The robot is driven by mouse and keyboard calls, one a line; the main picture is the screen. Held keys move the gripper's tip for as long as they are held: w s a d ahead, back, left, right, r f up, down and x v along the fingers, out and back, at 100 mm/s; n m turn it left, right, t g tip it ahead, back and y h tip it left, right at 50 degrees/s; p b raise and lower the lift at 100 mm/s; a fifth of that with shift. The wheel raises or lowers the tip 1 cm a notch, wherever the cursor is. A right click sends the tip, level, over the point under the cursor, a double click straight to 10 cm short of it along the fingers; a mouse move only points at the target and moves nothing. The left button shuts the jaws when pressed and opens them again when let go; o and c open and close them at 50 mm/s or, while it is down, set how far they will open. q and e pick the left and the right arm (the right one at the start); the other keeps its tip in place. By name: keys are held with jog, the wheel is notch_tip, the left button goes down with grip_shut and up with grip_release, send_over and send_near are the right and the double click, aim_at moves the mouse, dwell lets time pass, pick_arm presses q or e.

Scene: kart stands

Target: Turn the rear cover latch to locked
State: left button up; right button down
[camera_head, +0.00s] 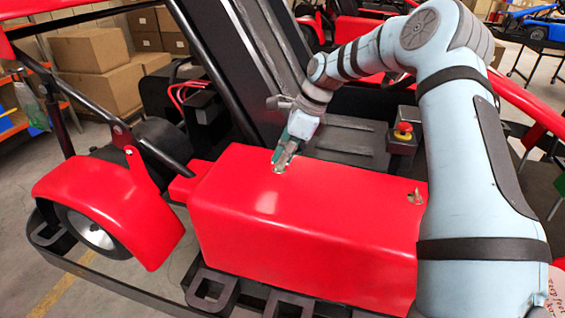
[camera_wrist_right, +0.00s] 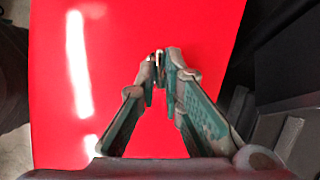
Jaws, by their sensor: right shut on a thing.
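The red rear cover (camera_head: 300,225) is a glossy box at the back of the kart, and it fills most of the right wrist view (camera_wrist_right: 110,60). A small metal latch (camera_head: 279,169) sits on its top near the far edge. My right gripper (camera_head: 281,163) reaches down onto this latch. A second metal latch (camera_head: 415,197) stands at the cover's right end, clear of the gripper. My left gripper is not in view.
The black seat (camera_head: 262,60) rises just behind the cover. A red fender (camera_head: 105,205) over a wheel is at left. Cardboard boxes (camera_head: 90,50) stand at the back left.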

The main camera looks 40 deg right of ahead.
jog(key=shift+f+m+t+b, duration=0.35)
jog(key=shift+m+b, duration=0.2)
jog(key=shift+m, duration=0.15)
jog(key=shift+s+a+r+m+h+b, duration=0.15)
jog(key=shift+r+m+h+b, duration=0.15)
jog(key=shift+m, duration=0.3)
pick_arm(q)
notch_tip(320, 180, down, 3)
pick_arm(e)
jog(key=c, duration=1.7)
grip_release()
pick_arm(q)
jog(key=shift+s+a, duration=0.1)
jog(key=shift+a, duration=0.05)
pick_arm(e)
jog(key=shift+r, duration=0.1)
jog(key=v, duration=1.2)
